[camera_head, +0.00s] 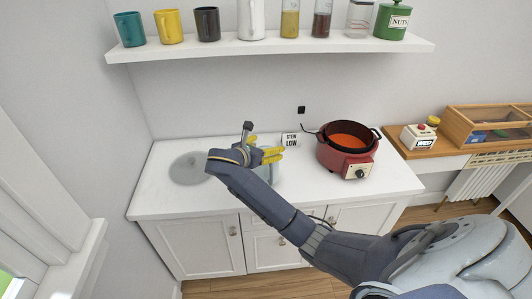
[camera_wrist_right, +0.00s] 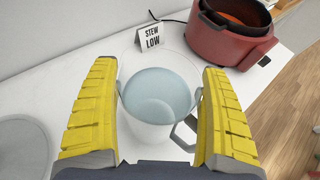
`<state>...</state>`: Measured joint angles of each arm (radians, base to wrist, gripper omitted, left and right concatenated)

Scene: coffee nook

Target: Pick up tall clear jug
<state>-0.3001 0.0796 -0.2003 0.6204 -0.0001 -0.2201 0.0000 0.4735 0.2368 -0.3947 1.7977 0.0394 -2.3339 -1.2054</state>
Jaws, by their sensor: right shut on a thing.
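The tall clear jug (camera_wrist_right: 158,96) sits between the two yellow finger pads of my right gripper (camera_wrist_right: 160,92) in the right wrist view. It is see-through with a pale blue tint, and its grey handle (camera_wrist_right: 183,134) points to the lower right. In the head view my right gripper (camera_head: 264,149) is over the middle of the counter, shut on the jug. There the jug (camera_head: 272,174) is mostly hidden behind my arm and fingers. I cannot tell whether its base touches the counter. My left gripper is not in view.
A red cooker (camera_head: 346,158) with orange contents stands right of the jug. A "STEW LOW" card (camera_head: 291,140) stands behind it. A flat grey disc (camera_head: 187,168) lies to the left. A shelf (camera_head: 270,47) with mugs and jars hangs above. The counter's front left is clear.

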